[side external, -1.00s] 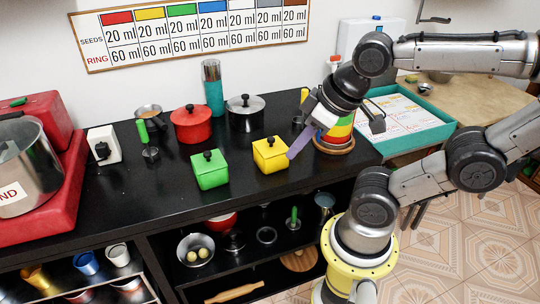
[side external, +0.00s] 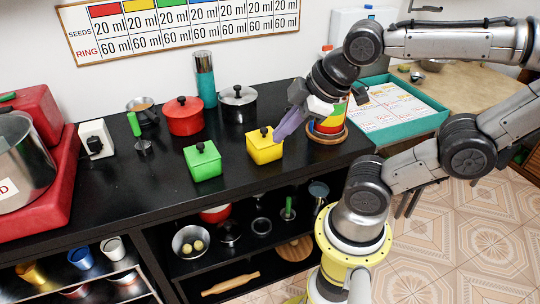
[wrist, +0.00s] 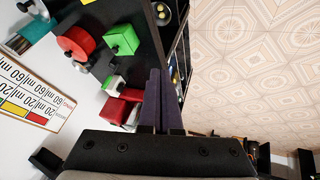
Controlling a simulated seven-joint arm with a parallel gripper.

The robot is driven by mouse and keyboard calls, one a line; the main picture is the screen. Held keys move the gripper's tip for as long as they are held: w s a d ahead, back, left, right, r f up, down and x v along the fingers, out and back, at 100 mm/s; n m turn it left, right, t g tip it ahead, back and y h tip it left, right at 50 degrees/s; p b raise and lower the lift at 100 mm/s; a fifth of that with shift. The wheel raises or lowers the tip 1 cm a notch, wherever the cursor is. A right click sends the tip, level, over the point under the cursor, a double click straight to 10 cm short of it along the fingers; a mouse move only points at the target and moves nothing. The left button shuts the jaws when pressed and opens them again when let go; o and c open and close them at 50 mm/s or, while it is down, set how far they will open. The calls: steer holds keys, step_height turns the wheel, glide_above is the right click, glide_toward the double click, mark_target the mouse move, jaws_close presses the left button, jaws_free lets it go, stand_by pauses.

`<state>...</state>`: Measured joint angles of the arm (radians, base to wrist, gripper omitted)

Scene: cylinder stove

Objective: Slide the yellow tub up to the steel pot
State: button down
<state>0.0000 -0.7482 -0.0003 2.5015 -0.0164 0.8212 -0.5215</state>
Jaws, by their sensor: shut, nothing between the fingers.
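The yellow tub (side external: 264,151), a square box with a black-knobbed lid, stands upright on the black counter. The steel pot (side external: 238,114), grey with a black lid knob, stands behind it and a little to the left, with a gap of bare counter between them. My gripper (side external: 278,138) is shut and empty, its purple fingers pointing down at the tub's right side. I cannot tell whether they touch the tub. In the wrist view, the shut fingers (wrist: 159,72) show, and only a yellow sliver at the top edge may be the tub.
A green tub (side external: 203,164) stands left of the yellow one. A red pot (side external: 184,120) is left of the steel pot, and a teal flask (side external: 205,85) is behind. A colourful ring stack (side external: 328,130) stands to the right. The front counter is clear.

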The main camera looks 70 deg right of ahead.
mark_target(256, 133)
steer(key=w+d+f+n+h, duration=0.1)
steer(key=w+d+f+n, duration=0.2)
steer(key=n, duration=0.5)
steer(key=w+d+f+n+h, duration=0.1)
steer(key=w+d+n, duration=0.25)
steer(key=n, duration=0.55)
steer(key=shift+w+d+f+n+g, duration=0.15)
steer(key=shift+d+f+n+g, duration=0.55)
steer(key=shift+d+f, duration=1.95)
steer(key=shift+w+d+f+n+g, duration=0.15)
steer(key=shift+d+f+n+g, duration=0.65)
steer(key=shift+f, duration=3.75)
steer(key=shift+w+d+f+n+g, duration=0.15)
steer(key=shift+d+f+n+g, duration=0.5)
steer(key=shift+d+f, duration=1.95)
steer(key=shift+w+d+f, duration=0.2)
steer(key=shift+w+f, duration=0.3)
steer(key=shift+w, duration=0.2)
steer(key=shift+w+d+f, duration=0.2)
steer(key=shift+w+f, duration=0.3)
steer(key=shift+w, duration=0.2)
steer(key=shift+w+d, duration=4.7)
